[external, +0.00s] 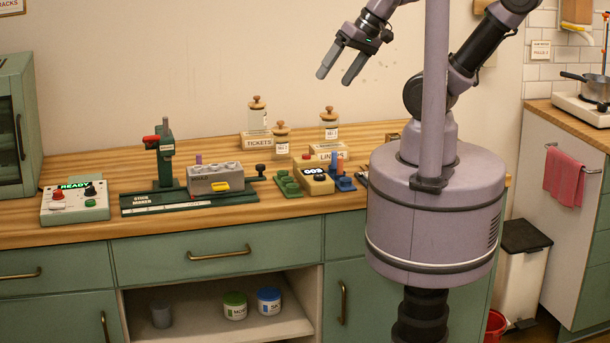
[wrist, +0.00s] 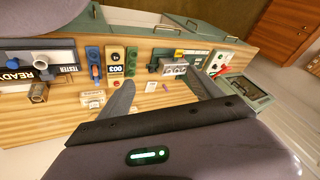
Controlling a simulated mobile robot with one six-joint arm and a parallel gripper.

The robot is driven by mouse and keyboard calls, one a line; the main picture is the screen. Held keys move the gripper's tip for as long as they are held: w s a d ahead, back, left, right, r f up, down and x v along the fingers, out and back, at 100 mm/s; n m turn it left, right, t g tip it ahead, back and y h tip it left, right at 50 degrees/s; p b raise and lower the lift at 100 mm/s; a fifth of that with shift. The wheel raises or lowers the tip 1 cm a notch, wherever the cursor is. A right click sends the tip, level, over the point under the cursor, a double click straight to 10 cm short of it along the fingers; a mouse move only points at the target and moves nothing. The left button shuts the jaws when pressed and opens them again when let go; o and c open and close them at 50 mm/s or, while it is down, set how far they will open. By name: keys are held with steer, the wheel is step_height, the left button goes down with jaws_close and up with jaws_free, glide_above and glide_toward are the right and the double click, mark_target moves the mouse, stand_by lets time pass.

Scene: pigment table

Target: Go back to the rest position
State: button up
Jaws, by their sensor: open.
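My gripper (external: 335,78) is open and empty. It is held high above the worktop (external: 330,134), in front of the bare wall, with its fingers pointing down and to the left. In the wrist view the two fingers of my gripper (wrist: 160,80) stand apart with nothing between them. The table lies well beyond them and nothing touches them.
On the worktop stand a control box (external: 75,203) reading READY, a green press (external: 165,160), a grey block (external: 214,178), a counter box (external: 314,180) and several corked jars (external: 257,113). Two lidded tubs (external: 269,301) stand on the shelf below. The air around my gripper is clear.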

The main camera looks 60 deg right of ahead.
step_height(320, 180, down, 9)
steer(key=b, duration=0.8)
steer(key=shift+w+r+b, duration=0.15)
steer(key=shift+w+b, duration=0.1)
steer(key=shift+b, duration=0.1)
